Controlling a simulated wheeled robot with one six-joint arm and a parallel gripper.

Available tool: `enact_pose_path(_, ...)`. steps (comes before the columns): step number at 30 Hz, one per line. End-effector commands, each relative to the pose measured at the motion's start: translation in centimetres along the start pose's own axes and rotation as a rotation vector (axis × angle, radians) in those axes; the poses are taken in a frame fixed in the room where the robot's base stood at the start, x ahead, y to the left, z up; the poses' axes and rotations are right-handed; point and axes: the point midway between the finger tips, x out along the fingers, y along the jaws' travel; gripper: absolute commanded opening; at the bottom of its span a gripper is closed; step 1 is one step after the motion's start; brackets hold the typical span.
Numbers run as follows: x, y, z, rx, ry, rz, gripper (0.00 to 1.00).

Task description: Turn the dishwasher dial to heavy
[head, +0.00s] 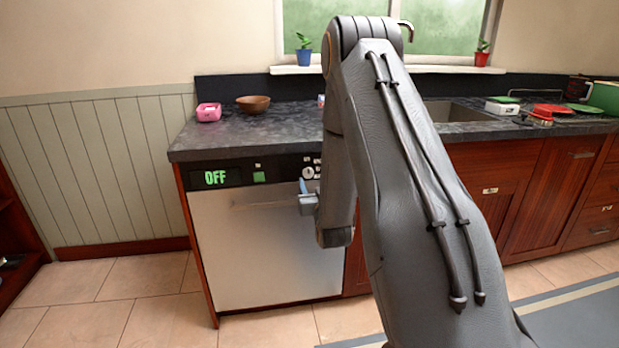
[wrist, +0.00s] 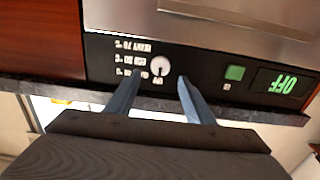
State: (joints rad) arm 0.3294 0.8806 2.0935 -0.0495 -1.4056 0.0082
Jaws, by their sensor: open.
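The dishwasher (head: 265,245) stands under the left end of the counter, with a steel door and a black control panel. Its round white dial (head: 308,173) sits at the panel's right end, beside my arm. The upside-down wrist view shows the dial (wrist: 160,67) with printed labels beside it, one reading HEAVY 70 (wrist: 133,46) and one OFF. The green display (head: 215,177) reads OFF. My gripper (head: 308,200) is open and empty in front of the panel. In the wrist view its two blue-grey fingers (wrist: 160,78) point at the dial, one on either side; contact cannot be told.
A green square button (head: 259,177) sits between display and dial. A sink and several dishes are to the right. The floor in front is clear.

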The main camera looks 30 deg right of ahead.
Motion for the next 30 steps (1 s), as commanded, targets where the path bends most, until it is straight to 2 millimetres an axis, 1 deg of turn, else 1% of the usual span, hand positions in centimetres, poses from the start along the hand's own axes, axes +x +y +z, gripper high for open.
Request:
enact_pose_path(3, 2.0, 0.0, -0.1, 0.0, 0.001, 0.0, 0.48)
enact_pose_path(10, 5.0, 0.0, -0.1, 0.0, -0.001, 0.0, 0.48)
enact_pose_path(15, 5.9, -0.1, 0.0, 0.0, -0.001, 0.0, 0.48)
enact_pose_path(22, 6.0, -0.1, 0.0, 0.0, -0.002, 0.0, 0.48)
enact_pose_path(23, 6.0, -0.1, 0.0, 0.0, -0.002, 0.0, 0.46)
enact_pose_path(27, 6.0, -0.1, 0.0, 0.0, -0.002, 0.0, 0.23)
enact_pose_path(30, 6.0, -0.1, 0.0, 0.0, -0.002, 0.0, 0.09)
